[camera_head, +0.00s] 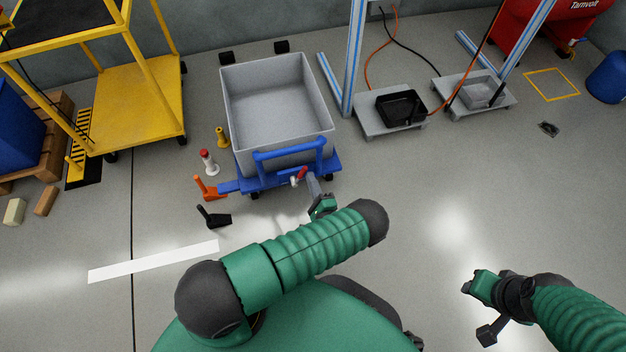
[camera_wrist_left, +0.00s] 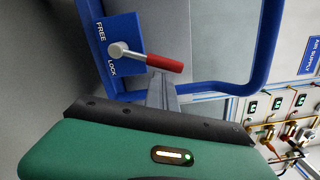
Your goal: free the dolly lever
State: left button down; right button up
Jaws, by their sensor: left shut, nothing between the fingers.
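The dolly lever (camera_wrist_left: 165,63) has a red grip on a metal arm. It pivots on a blue plate (camera_wrist_left: 127,30) marked FREE above and LOCK below. In the left wrist view the grip points right and slightly down from the pivot. In the head view the lever (camera_head: 301,173) shows small at the front of the blue dolly (camera_head: 240,187), which bears a grey tub (camera_head: 275,85). My left gripper (camera_head: 313,182) is shut and empty beside the lever. Its fingers (camera_wrist_left: 162,88) show just below the red grip; contact is unclear. My right gripper (camera_head: 469,285) is away at lower right, its fingers unclear.
A blue push handle (camera_wrist_left: 262,60) rises close to the lever. An orange chock-like piece (camera_head: 208,190), a black one (camera_head: 213,217) and a red-topped white piece (camera_head: 208,161) stand left of the dolly. The floor to the right is open.

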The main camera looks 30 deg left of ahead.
pick_arm(q)
jog(key=s+a+r+n+p, duration=0.1)
jog(key=s+a+n+p, duration=0.3)
jog(key=n, duration=0.5)
jog(key=shift+s+a+r+p, duration=0.15)
jog(key=shift+s+r+p, duration=0.25)
jog(key=shift+s+p, duration=0.1)
jog(key=shift+s+a, duration=0.1)
jog(key=shift+s, duration=0.05)
dwell(0.4)
